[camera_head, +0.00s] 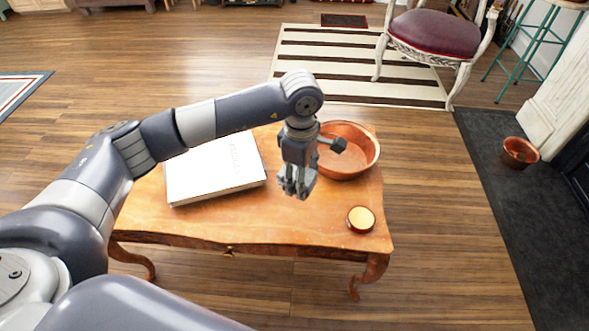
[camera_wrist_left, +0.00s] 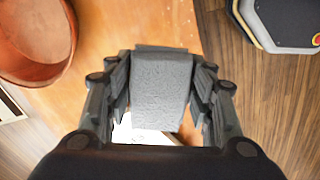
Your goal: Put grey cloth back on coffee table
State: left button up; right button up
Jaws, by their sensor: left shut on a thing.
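The grey cloth (camera_wrist_left: 161,88) shows in the left wrist view as a folded, block-like grey piece between the fingers. My left gripper (camera_head: 297,182) is shut on it, with fingers on both sides. In the head view the gripper hangs pointing down above the wooden coffee table (camera_head: 240,222), between the white book and the copper bowl. The cloth is hard to tell from the grey fingers there. The table's edge also shows in the left wrist view (camera_wrist_left: 118,22). My right gripper is not in view.
A white book (camera_head: 212,168) lies on the table's left part. A copper bowl (camera_head: 362,150) stands at the back right, and a small round golden-topped item (camera_head: 360,219) near the front right corner. The tabletop's front middle is bare. A red-seated chair (camera_head: 437,32) stands beyond on a striped rug (camera_head: 335,62).

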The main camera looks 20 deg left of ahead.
pick_arm(q)
jog(key=f+n, duration=0.1)
jog(key=n, duration=0.1)
jog(key=f+n, duration=0.1)
jog(key=n, duration=0.1)
jog(key=d+f+n+p, duration=0.1)
jog(key=f+n, duration=0.1)
jog(key=n, duration=0.1)
jog(key=shift+w, duration=0.4)
jog(key=f+n, duration=0.1)
jog(key=n, duration=0.2)
jog(key=shift+w+d+f, duration=0.1)
jog(key=shift+d+f, duration=0.1)
jog(key=shift+f, duration=0.2)
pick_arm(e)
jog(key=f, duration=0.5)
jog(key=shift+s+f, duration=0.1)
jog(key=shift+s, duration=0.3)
